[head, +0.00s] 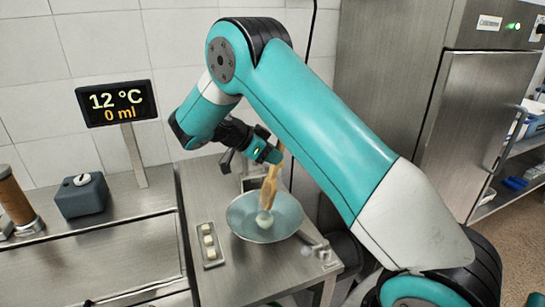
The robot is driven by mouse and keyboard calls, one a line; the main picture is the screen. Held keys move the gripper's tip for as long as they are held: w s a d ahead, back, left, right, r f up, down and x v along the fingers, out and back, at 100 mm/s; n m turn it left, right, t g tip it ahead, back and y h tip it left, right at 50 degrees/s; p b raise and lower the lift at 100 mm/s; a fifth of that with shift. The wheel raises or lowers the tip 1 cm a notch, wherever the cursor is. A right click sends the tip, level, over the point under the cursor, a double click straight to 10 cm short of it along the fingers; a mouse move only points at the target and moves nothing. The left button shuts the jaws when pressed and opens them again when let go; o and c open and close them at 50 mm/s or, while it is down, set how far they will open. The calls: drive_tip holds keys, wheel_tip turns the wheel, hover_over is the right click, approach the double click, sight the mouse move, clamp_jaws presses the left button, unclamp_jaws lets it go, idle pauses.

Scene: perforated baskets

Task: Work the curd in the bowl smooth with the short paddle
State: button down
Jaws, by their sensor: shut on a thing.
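A wide pale-blue metal bowl (238,217) stands on the steel table. A small whitish lump, which looks like the curd (264,219), lies inside it near the middle. My gripper (271,155) is above the back of the bowl, shut on the short wooden paddle (269,186). The paddle points down into the bowl, slightly tilted. Its lower end is at the whitish lump; I cannot tell whether it presses on it. The arm comes in from the right and partly hides the gripper's fingers.
A narrow tray (211,262) with white cubes lies left of the bowl. A display (117,103) reads 12 °C and 0 ml. A dark grey box (82,196) and a brown cylinder (14,194) stand on the left counter. A steel cabinet (480,120) stands at right.

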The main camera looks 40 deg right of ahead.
drive_tip(key=shift+r+p, duration=2.1)
drive_tip(key=shift+r, duration=1.25)
